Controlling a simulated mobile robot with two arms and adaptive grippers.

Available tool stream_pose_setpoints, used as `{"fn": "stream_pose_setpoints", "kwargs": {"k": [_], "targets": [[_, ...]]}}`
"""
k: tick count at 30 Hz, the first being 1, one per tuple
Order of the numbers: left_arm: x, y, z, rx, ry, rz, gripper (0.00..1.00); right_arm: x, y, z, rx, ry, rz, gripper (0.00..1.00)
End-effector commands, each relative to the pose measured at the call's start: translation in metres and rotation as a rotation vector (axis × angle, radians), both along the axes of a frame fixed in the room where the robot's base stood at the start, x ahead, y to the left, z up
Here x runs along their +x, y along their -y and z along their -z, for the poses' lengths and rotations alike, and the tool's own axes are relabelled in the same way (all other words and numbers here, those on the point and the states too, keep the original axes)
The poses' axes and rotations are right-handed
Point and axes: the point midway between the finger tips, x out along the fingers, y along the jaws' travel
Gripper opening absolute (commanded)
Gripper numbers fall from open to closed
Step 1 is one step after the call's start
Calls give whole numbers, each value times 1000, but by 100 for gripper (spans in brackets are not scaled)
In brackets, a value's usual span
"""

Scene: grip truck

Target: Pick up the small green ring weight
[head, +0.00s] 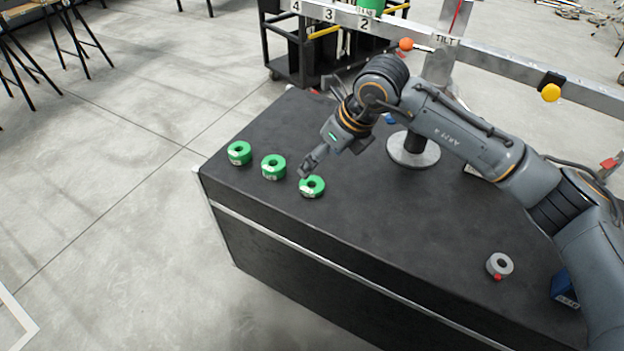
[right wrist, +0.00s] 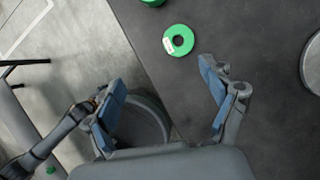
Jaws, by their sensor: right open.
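Three green ring weights lie flat in a row near the far left edge of the black table: a left one (head: 239,153), a middle one (head: 273,167) and a right one (head: 312,187). They look close in size, and their labels are too small to read. My right gripper (head: 332,161) is open and empty, close to the right ring and partly in front of its upper edge. In the right wrist view a green ring (right wrist: 168,44) lies beyond the open fingertips (right wrist: 162,75), not between them. Another ring is cut off at the top. My left gripper is not seen.
A grey ring (head: 499,265) with a red mark lies at the right. A round metal base with a post (head: 413,152) stands behind my right forearm. A metal beam (head: 500,65) runs behind the table.

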Motion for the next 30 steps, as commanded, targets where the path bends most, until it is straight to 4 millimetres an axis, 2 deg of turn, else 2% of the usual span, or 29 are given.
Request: {"fn": "stream_pose_setpoints", "kwargs": {"k": [1,4,15,23,30], "targets": [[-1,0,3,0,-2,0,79,5,10,-1,-43,12,14,84],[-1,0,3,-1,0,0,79,11,17,5,-80,19,27,84],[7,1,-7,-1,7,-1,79,28,-2,67,-75,17,26,84],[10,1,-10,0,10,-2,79,34,-7,85,-75,18,26,84],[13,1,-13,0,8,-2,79,47,-14,118,-74,17,25,84]]}}
